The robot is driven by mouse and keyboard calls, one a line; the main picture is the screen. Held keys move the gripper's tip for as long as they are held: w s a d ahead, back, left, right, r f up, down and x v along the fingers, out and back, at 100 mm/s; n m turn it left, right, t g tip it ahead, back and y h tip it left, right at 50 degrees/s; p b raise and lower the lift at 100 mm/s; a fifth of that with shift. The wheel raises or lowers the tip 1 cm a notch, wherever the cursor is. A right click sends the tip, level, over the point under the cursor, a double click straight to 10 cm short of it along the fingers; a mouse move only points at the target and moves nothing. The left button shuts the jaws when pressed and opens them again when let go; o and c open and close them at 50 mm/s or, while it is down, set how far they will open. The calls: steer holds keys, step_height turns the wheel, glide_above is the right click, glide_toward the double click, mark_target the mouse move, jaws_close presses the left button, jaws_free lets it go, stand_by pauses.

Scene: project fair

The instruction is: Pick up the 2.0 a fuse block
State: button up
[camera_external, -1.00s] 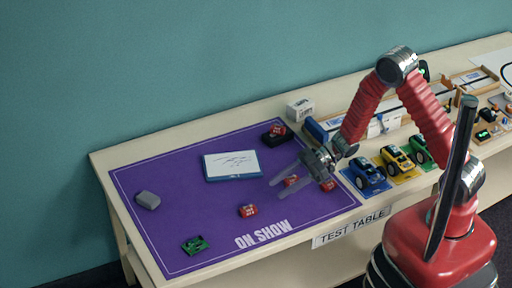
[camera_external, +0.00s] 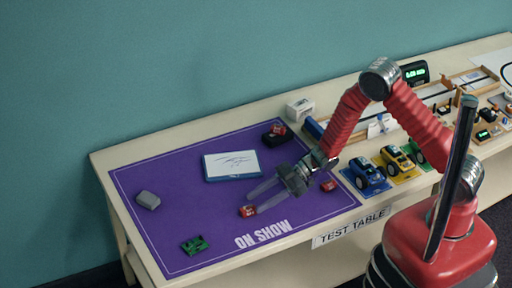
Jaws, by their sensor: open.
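Several small red blocks with pale markings are on the purple mat (camera_external: 190,225). One red block (camera_external: 247,211) lies near the mat's front middle, another red block (camera_external: 328,185) lies right of my gripper, and a third red block (camera_external: 278,130) sits in a black holder (camera_external: 270,139) at the back. The markings are too small to read, so I cannot tell which is the 2.0 A fuse block. My gripper (camera_external: 253,203) is open and empty, its fingertips pointing left and down by the front middle block. I cannot tell whether they touch it. The gripper hides the mat behind it.
A white-and-blue tablet or pad (camera_external: 232,165) lies mid-mat. A grey block (camera_external: 148,200) and a green circuit board (camera_external: 194,245) are at left. The mat's left part is mostly clear.

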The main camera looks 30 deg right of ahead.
mark_target(245, 210)
steer(key=shift+x, duration=2.6)
steer(key=shift+c, duration=0.3)
steer(key=c, duration=1.1)
